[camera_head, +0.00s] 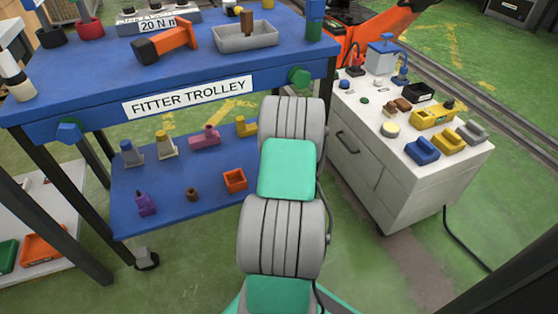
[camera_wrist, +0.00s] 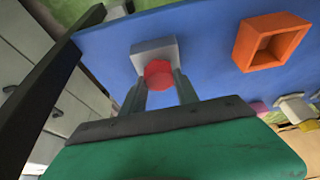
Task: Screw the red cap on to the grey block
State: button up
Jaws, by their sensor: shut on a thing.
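In the wrist view my gripper (camera_wrist: 160,77) has its two grey fingers on either side of the red cap (camera_wrist: 158,72) and is shut on it. The grey block (camera_wrist: 151,50) lies just beyond the cap on the blue shelf (camera_wrist: 210,60). The cap overlaps the block's near part in this view. I cannot tell whether the cap touches the block or is seated on it. In the head view my arm hides the gripper, cap and block.
An orange open box (camera_wrist: 270,42) stands right of the block; the head view shows it too (camera_head: 235,180). Several small parts stand on the lower shelf (camera_head: 180,175). The trolley's top (camera_head: 100,80) overhangs it. A white cabinet (camera_head: 400,185) stands at right. A black post (camera_wrist: 45,90) is at left.

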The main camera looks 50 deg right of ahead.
grip_shut()
jog(key=shift+w+a+r+m+g+h+p, duration=0.15)
jog(key=shift+m+g+h+p, duration=0.2)
jog(key=shift+m, duration=0.75)
jog(key=shift+m+g+h, duration=0.25)
jog(key=shift+m, duration=0.75)
jog(key=shift+m+g, duration=0.3)
jog(key=shift+m, duration=0.6)
jog(key=m, duration=0.2)
jog(key=m+g, duration=0.1)
jog(key=shift+w+f+h, duration=0.2)
jog(key=shift+f+h, duration=0.05)
jog(key=shift+h, duration=0.15)
jog(key=shift+m+g, duration=0.4)
jog(key=shift+m, duration=0.6)
jog(key=shift+s+r+m, duration=0.1)
jog(key=shift+s+m, duration=0.05)
jog(key=shift+m, duration=0.35)
